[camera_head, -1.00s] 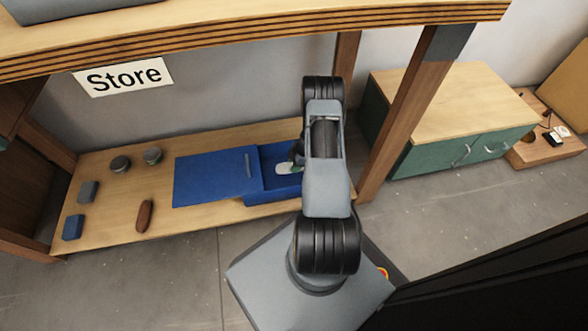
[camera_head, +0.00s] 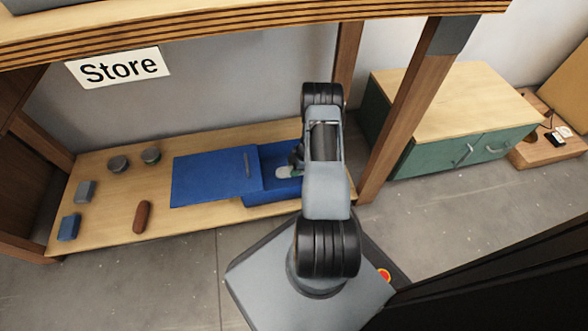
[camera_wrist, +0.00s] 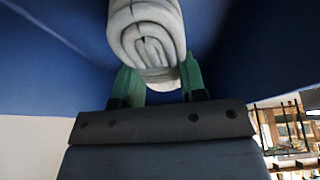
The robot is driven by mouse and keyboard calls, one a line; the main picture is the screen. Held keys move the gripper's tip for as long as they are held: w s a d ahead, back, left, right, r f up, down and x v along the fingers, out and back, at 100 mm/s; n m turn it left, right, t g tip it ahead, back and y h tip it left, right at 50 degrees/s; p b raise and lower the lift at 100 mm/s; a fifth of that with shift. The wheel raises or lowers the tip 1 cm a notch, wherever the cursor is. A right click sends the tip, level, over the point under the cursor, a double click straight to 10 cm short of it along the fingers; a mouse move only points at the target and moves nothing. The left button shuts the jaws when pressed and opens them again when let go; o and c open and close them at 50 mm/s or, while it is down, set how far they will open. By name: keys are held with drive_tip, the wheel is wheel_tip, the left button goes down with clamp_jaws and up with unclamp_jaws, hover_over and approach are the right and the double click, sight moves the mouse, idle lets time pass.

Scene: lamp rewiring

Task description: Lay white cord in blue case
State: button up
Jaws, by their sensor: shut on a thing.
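The blue case (camera_head: 272,196) sits on the low wooden shelf, with its flat blue lid (camera_head: 215,178) lying to the left and overlapping its left part. My gripper (camera_wrist: 160,82) is inside the case, its green fingers shut on the coiled white cord (camera_wrist: 145,30). A bit of the white cord also shows in the head view (camera_head: 285,172), over the case's interior. Blue case walls surround the cord in the wrist view. My arm hides the right part of the case in the head view. I cannot tell whether the cord touches the case floor.
On the shelf (camera_head: 105,222) to the left lie two round pucks (camera_head: 150,156), a grey block (camera_head: 86,191), a blue block (camera_head: 69,227) and a brown rounded piece (camera_head: 142,217). A wooden post (camera_head: 410,110) stands right of my arm. A green cabinet (camera_head: 450,150) stands further right.

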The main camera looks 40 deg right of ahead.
drive_tip(key=shift+f, duration=0.35)
drive_tip(key=o, duration=1)
drive_tip(key=shift+s+f, duration=0.1)
drive_tip(key=shift+o, duration=0.2)
drive_tip(key=shift+r+p, duration=0.5)
drive_tip(key=shift+p, duration=0.15)
drive_tip(key=p+v, duration=0.5)
drive_tip(key=v, duration=0.7)
drive_tip(key=shift+r, duration=0.2)
